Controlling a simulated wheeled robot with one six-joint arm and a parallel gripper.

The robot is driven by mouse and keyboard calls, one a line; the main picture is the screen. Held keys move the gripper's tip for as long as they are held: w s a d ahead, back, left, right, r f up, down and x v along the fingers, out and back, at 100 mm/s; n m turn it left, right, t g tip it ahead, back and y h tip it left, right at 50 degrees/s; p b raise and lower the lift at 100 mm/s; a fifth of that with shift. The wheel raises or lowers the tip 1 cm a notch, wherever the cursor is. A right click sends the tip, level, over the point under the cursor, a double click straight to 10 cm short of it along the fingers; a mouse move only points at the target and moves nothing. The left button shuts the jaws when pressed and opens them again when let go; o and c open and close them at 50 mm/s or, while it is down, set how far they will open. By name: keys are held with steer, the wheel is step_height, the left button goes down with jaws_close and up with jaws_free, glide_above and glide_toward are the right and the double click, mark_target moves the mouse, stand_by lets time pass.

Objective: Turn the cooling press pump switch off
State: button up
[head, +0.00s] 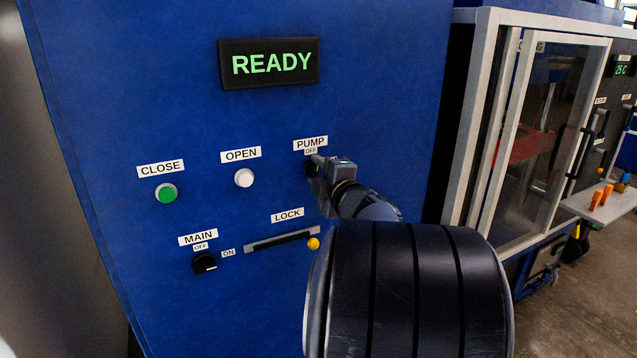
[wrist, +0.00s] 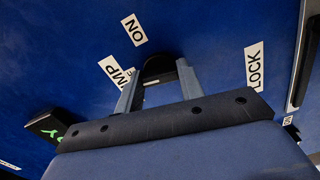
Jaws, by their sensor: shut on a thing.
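The pump switch is a black rotary knob (head: 309,169) below the PUMP and OFF labels on the blue panel. My gripper (head: 317,168) is at it from the right and covers most of it. In the wrist view the two fingers of my gripper (wrist: 158,77) stand on either side of the dark knob (wrist: 158,66) and are shut on it. An ON label (wrist: 133,29) shows beyond the knob there, and the PUMP label (wrist: 112,70) is partly hidden by a finger. I cannot tell which way the knob points.
The panel has a READY display (head: 269,63), a green CLOSE button (head: 166,193), a white OPEN button (head: 244,178), a black MAIN knob (head: 204,263) and a LOCK slot with a yellow knob (head: 313,243). A framed glass door (head: 492,130) stands to the right.

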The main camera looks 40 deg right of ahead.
steer(key=shift+f+n+b, duration=0.1)
steer(key=shift+n+b, duration=0.4)
steer(key=shift+n, duration=0.4)
steer(key=o, duration=1)
steer(key=v, duration=1)
steer(key=shift+s+p, duration=0.4)
steer(key=shift+w, duration=0.1)
